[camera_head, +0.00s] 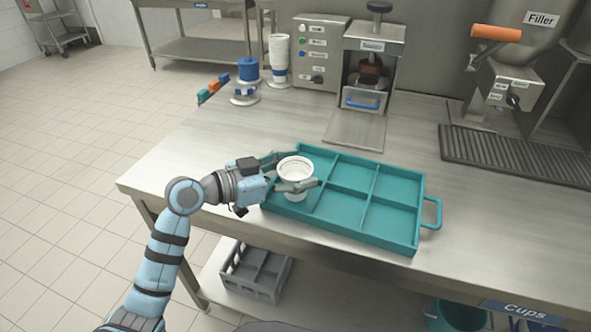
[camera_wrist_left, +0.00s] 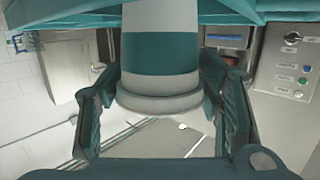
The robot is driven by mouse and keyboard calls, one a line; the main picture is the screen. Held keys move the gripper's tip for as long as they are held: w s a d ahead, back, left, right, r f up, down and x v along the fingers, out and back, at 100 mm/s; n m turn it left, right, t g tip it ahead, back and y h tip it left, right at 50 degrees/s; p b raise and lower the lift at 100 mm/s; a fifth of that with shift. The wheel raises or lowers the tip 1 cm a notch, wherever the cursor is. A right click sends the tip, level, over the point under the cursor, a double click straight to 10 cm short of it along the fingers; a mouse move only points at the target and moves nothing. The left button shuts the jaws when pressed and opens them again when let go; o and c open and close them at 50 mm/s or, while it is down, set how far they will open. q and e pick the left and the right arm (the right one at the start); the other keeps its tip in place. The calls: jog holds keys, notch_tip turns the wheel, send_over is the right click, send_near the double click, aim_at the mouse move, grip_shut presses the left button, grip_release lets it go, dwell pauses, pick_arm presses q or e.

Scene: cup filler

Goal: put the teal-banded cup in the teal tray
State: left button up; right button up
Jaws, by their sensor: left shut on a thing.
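The white cup (camera_head: 296,166) with a teal band is held by my left gripper at the left end of the teal tray (camera_head: 409,244). The band shows clearly in the left wrist view, where the cup (camera_wrist_left: 160,54) stands between the two fingers. My left gripper (camera_head: 293,176) is shut around the cup, one finger on each side. The cup looks upright, with its open rim up, over a left compartment of the tray. My right gripper is out of view.
The tray has several compartments, which look empty, and a handle (camera_head: 432,212) on its right. Behind it stand a sealer (camera_head: 370,75), a control box (camera_head: 317,50) and a stack of white cups (camera_head: 279,57). A filler (camera_head: 510,85) stands at the back right.

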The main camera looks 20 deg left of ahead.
pick_arm(q)
jog(key=shift+f+b, duration=0.3)
jog(key=shift+f, duration=0.05)
jog(key=o, duration=1.3)
jog(key=v, duration=1.1)
jog(key=shift+s+a, duration=0.1)
jog(key=shift+a, duration=0.05)
jog(key=shift+s+a+r, duration=0.15)
jog(key=shift+s+a, duration=0.05)
